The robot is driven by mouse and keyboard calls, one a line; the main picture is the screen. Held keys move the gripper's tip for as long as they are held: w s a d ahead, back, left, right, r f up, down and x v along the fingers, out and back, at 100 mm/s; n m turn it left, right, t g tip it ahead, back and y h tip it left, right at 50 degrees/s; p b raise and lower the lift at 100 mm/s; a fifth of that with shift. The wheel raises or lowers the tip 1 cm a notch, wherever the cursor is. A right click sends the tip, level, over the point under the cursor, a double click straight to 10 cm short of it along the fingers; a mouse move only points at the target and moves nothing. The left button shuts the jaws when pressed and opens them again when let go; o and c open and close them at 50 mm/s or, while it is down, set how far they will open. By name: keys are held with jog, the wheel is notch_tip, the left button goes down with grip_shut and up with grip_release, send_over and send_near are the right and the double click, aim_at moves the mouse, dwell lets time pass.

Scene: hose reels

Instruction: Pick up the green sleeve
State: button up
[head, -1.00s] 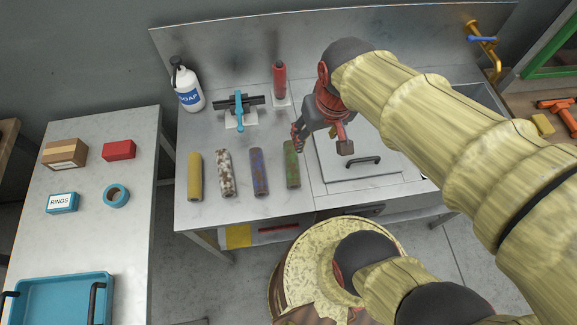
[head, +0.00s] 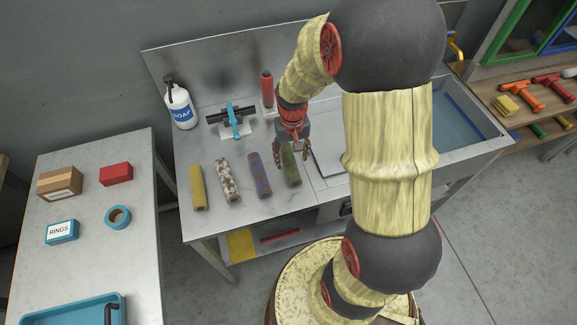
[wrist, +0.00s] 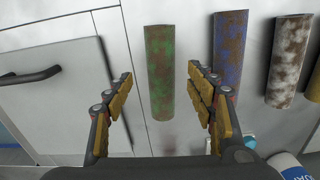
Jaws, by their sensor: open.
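The green sleeve (head: 290,165), a tube mottled green and rusty brown, lies on the steel counter at the right end of a row of sleeves. In the wrist view the green sleeve (wrist: 160,72) lies between the two fingers in the picture, pointing away from me. My gripper (head: 292,152) is above the far end of it in the head view, and partly covers it. In the wrist view my gripper (wrist: 162,85) is open and empty, with one finger on each side of the sleeve. I cannot tell the height gap.
A blue and rust sleeve (head: 259,174) lies close on the left, then a white and brown sleeve (head: 228,180) and a yellow sleeve (head: 198,187). A lid with a black handle (wrist: 60,90) is on the other side.

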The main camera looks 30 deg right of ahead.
aim_at(292, 166)
jog(key=shift+s+a+f, duration=0.1)
jog(key=shift+a+f, duration=0.15)
jog(key=shift+f, duration=0.05)
jog(key=shift+s+f, duration=0.15)
jog(key=shift+f, duration=0.2)
notch_tip(292, 166, down, 4)
jog(key=shift+s+f+b, duration=0.1)
jog(key=shift+b, duration=0.75)
jog(key=c, duration=0.3)
jog(key=c, duration=1)
jog(key=shift+o, duration=0.2)
